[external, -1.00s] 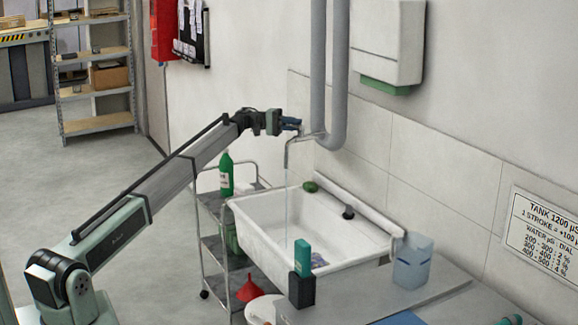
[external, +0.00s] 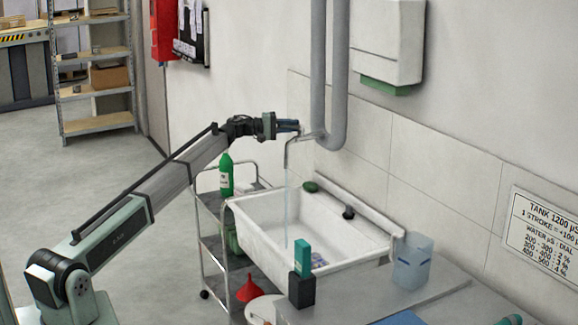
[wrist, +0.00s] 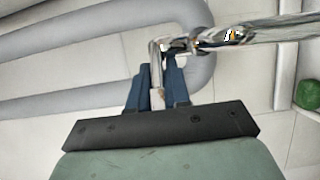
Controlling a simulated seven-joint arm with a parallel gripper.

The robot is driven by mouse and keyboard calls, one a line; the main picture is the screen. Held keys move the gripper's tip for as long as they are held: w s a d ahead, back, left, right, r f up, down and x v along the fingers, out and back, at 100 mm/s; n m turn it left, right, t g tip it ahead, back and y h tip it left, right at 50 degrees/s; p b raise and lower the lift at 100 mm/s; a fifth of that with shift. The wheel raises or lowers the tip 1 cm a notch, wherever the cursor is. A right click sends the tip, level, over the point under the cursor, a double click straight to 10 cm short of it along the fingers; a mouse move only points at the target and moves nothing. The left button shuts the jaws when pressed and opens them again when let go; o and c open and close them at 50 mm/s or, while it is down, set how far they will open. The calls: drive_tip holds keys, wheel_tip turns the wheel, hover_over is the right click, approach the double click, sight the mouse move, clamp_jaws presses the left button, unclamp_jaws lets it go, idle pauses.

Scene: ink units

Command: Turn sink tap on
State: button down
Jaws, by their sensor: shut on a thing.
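The chrome tap (external: 291,147) sticks out from the wall over the white sink (external: 268,228), with its spout pointing down. A stream of water (external: 286,205) falls from the spout into the basin. My gripper (external: 297,126) is at the top of the tap. In the wrist view, the blue fingers of my gripper (wrist: 161,74) are shut on the slim metal tap lever (wrist: 156,70), which stands between them. The tap's chrome body and spout (wrist: 245,33) run to the right in that view. The lever is mostly hidden by the fingers in the external view.
Grey pipes (external: 318,75) run down the wall just behind the tap. A cart (external: 207,205) with a green bottle (external: 226,175) stands left of the sink. A teal-and-black item (external: 302,275) and a clear jug (external: 412,262) stand near the sink's front and right.

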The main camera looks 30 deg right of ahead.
drive_tip(key=c, duration=1.2)
unclamp_jaws()
drive_tip(key=shift+o, duration=0.2)
drive_tip(key=v, duration=1.4)
drive_tip(key=shift+d, duration=0.1)
